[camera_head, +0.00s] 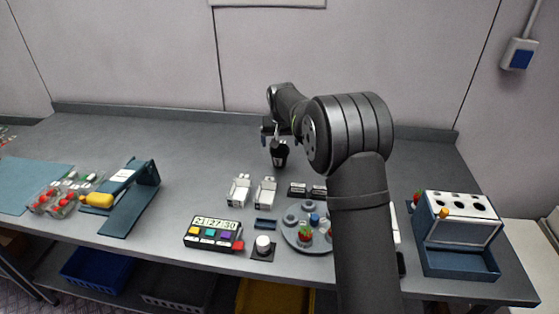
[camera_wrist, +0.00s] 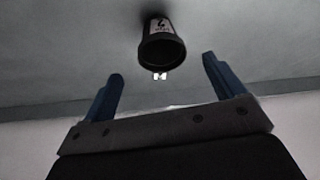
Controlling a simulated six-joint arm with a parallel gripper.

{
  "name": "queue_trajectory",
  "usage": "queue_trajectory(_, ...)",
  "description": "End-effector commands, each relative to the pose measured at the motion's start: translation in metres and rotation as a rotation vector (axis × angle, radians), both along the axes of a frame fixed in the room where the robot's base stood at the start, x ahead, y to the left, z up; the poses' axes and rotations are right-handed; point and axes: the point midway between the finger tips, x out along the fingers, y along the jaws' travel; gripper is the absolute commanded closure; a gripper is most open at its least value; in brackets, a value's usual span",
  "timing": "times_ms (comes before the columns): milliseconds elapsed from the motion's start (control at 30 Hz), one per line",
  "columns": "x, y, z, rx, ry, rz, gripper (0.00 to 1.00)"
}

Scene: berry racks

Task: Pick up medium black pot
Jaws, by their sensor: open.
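A black pot (camera_head: 279,154) stands on the grey bench towards the back, just below my gripper (camera_head: 270,129) in the head view. In the wrist view the dark pot (camera_wrist: 162,44) bears a light label with a black mark. It appears beyond my two blue fingertips (camera_wrist: 162,68), roughly centred across the gap. My gripper is open and nothing is between its fingers. The pot looks apart from both fingers. My arm covers part of the bench to the right of the pot.
Two white devices (camera_head: 240,190) stand in front of the pot, with a keypad box (camera_head: 213,233) and a round grey tray (camera_head: 290,234) nearer the front edge. A blue rack (camera_head: 460,228) stands at right. The bench left of the pot is clear.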

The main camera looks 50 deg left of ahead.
Motion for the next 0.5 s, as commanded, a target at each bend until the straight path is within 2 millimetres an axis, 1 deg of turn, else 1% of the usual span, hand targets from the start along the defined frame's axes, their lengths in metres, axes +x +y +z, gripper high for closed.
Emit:
queue_trajectory(33, 0.002, 0.003, -0.008, -0.002, 0.001, 0.000, 0.12)
queue_trajectory(100, 0.004, 0.005, -0.015, 0.001, 0.000, -0.001, 0.12)
queue_trajectory(367, 0.006, 0.010, -0.028, 0.000, 0.000, -0.001, 0.12)
queue_trajectory(500, 0.009, 0.016, -0.047, -0.001, 0.001, -0.001, 0.12)
